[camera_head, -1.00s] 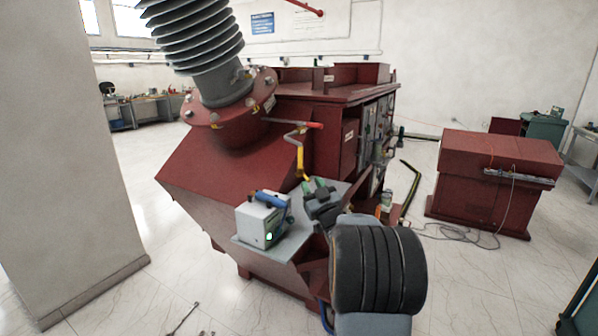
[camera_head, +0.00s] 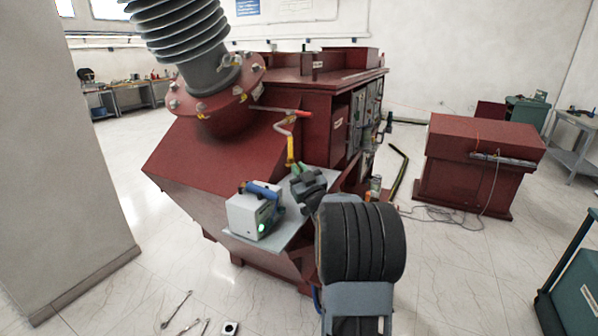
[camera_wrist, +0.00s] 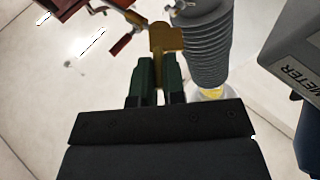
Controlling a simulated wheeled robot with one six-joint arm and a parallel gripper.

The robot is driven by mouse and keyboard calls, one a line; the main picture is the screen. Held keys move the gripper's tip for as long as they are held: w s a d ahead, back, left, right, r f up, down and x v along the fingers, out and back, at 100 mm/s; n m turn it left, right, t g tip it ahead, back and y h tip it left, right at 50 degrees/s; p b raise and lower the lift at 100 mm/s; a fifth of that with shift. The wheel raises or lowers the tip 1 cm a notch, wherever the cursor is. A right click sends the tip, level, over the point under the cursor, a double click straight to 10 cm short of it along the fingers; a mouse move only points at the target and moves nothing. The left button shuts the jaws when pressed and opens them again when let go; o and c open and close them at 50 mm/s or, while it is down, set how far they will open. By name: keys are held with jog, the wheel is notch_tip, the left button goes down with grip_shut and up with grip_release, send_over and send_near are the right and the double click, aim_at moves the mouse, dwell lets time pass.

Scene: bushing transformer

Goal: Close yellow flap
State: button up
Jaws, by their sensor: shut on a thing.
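The yellow flap (camera_head: 290,150) stands as a narrow yellow strip on the red transformer (camera_head: 215,160) in the head view, below a red-ended lever. In the wrist view the yellow flap (camera_wrist: 167,38) shows a wider top and a narrow stem. My gripper (camera_wrist: 157,64) is shut on that stem, one green finger on each side. In the head view my gripper (camera_head: 298,170) is at the lower end of the yellow strip, partly hidden by my own wrist. The flap's hinge cannot be made out.
A white meter box with a blue handle (camera_head: 254,212) stands on a grey shelf (camera_head: 290,229) just left of my gripper. The ribbed grey bushing (camera_head: 190,40) rises behind. A red cabinet (camera_head: 472,170) stands at right. Tools lie on the floor (camera_head: 180,312).

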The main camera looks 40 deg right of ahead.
jog(key=shift+f, duration=0.1)
grip_shut()
jog(key=n+y+b, duration=0.1)
jog(key=y, duration=0.1)
jog(key=d+n+y+b, duration=0.1)
jog(key=y, duration=0.1)
jog(key=n+y+b, duration=0.1)
jog(key=y, duration=0.1)
jog(key=shift+w+d+f, duration=0.1)
jog(key=shift+w+d, duration=0.15)
jog(key=shift+d, duration=0.1)
jog(key=shift+w+d+n+g+y, duration=0.3)
jog(key=shift+n+g+y, duration=0.4)
jog(key=shift+y, duration=0.8)
jog(key=shift+w+d+n+g+y, duration=0.3)
jog(key=shift+n+y, duration=0.65)
jog(key=shift+y, duration=0.55)
jog(key=shift+w+d+n+g+y, duration=0.3)
jog(key=shift+n+g+y, duration=0.45)
jog(key=shift+y, duration=0.75)
jog(key=shift+n+y, duration=0.3)
jog(key=shift+y, duration=0.1)
jog(key=o, duration=0.7)
grip_release()
jog(key=shift+r, duration=0.2)
jog(key=shift+c, duration=0.2)
